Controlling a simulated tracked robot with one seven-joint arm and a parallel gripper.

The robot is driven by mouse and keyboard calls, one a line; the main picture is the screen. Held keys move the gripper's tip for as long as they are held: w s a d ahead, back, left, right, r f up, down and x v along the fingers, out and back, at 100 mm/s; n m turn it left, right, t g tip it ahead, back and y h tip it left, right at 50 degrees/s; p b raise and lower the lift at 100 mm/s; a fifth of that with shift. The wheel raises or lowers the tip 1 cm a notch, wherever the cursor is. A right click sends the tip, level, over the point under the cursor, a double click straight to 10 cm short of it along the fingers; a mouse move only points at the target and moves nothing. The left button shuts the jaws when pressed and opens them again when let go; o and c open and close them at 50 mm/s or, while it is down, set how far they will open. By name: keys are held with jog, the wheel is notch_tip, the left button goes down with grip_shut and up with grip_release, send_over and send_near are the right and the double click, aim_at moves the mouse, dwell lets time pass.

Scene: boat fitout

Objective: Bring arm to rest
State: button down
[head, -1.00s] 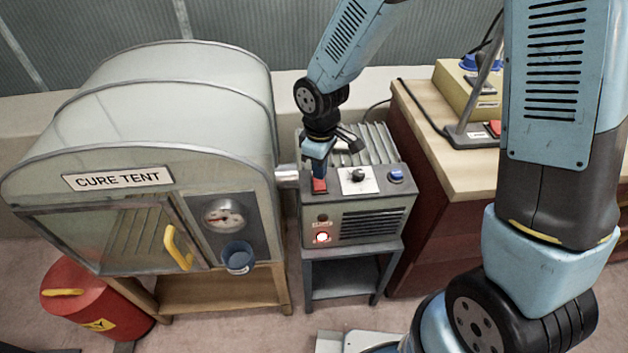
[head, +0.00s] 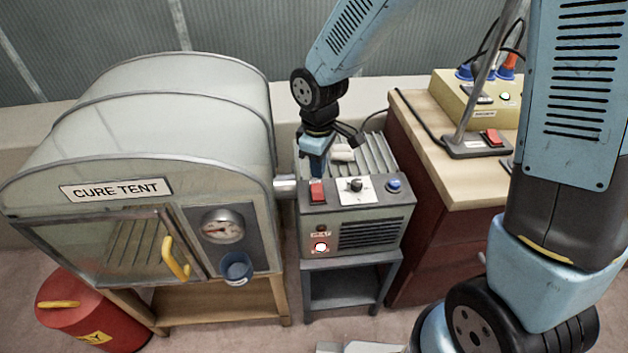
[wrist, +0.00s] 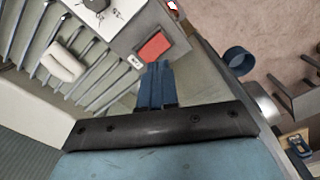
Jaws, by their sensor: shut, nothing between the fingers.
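My gripper (head: 318,172) is shut and empty, pointing down just above and behind the red switch (head: 317,192) on the grey heater box. In the wrist view the blue fingers (wrist: 155,72) lie together, apart from the red switch (wrist: 153,47) as far as I can tell. The heater box (head: 380,235) has a black knob (head: 356,185), a blue button (head: 393,186) and a lit lamp (head: 320,247) on its front. My forearm reaches over the box from the upper right.
The cure tent (head: 150,130) stands close on the left, its door with a yellow handle (head: 175,258). A wooden bench (head: 450,172) with a yellow control box (head: 475,100) and a lamp stand stands on the right. A red bin (head: 95,315) is at lower left.

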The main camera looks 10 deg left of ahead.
jog(key=d+r+m+t, duration=0.3)
jog(key=d+r+m, duration=0.4)
jog(key=d+r, duration=0.95)
jog(key=s+d+r+m+t, duration=0.2)
jog(key=s+d+r+m, duration=0.5)
jog(key=d, duration=0.6)
jog(key=s+r, duration=0.2)
jog(key=s, duration=0.1)
jog(key=shift+s+r+m+t, duration=0.15)
jog(key=shift+s+m+t, duration=0.15)
jog(key=shift+a, duration=0.1)
